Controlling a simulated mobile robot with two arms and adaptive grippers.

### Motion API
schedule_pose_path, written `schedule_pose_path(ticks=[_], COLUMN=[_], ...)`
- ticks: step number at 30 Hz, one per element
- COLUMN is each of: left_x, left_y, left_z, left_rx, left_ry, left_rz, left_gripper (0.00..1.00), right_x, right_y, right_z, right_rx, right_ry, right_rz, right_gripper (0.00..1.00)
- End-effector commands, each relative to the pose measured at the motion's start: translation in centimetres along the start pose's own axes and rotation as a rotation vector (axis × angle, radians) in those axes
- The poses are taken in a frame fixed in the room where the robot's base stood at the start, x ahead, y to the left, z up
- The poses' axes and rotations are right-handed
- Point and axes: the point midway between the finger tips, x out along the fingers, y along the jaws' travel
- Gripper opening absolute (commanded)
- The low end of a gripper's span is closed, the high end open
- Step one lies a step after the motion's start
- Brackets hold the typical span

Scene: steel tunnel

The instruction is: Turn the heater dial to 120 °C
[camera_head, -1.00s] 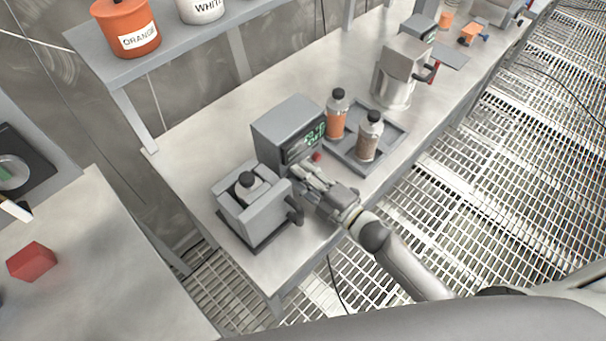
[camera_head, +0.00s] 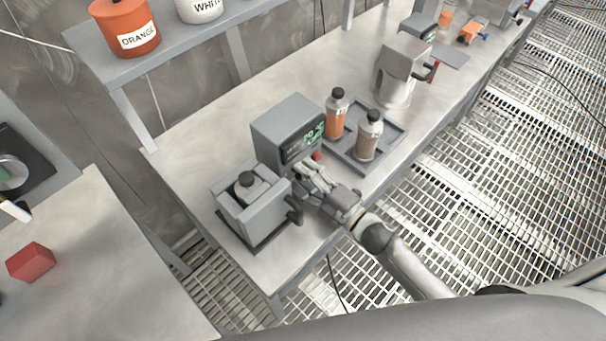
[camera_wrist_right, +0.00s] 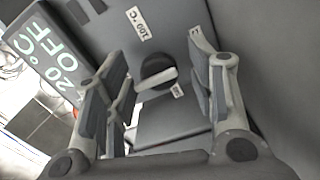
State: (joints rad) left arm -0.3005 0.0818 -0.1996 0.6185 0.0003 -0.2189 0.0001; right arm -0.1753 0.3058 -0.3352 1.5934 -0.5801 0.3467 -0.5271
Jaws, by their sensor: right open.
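The heater box (camera_head: 285,130) is a grey unit on the bench with a green-lit display (camera_head: 304,142). In the right wrist view the display (camera_wrist_right: 45,55) reads 20 °C and OFF. The heater dial (camera_wrist_right: 158,72) is a round black knob with a pale bar across it. A label reading 100 °C (camera_wrist_right: 137,20) is above it; other labels beside it are partly hidden or too small to read. My right gripper (camera_head: 312,172) is at the heater's front. In the wrist view its fingers (camera_wrist_right: 160,80) are open, one on each side of the dial, with visible gaps. My left gripper is not in view.
A grey holder (camera_head: 252,205) with a black-capped bottle stands left of my right gripper. A tray (camera_head: 385,150) with orange (camera_head: 336,118) and brown (camera_head: 369,138) bottles stands to its right. A red block (camera_head: 31,262) lies on the left table. The bench front edge runs beneath my right arm.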

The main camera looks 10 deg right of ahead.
Motion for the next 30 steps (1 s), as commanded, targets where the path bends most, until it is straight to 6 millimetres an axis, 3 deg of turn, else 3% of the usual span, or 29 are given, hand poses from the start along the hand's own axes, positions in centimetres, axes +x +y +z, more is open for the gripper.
schedule_pose_path(ticks=[15, 21, 30], left_x=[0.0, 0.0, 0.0], left_y=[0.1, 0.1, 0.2], left_z=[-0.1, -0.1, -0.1], left_rx=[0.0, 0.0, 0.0], left_ry=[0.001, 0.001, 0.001], left_rz=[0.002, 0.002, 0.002], left_gripper=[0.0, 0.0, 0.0], right_x=[-9.7, -11.1, -11.2], right_y=[-0.1, 0.0, 0.0], right_z=[0.1, 0.1, 0.1], right_rx=[-0.001, -0.001, -0.001], right_ry=[-0.003, -0.002, -0.001], right_rz=[-0.003, -0.001, 0.0], right_gripper=[0.51, 0.51, 0.51])
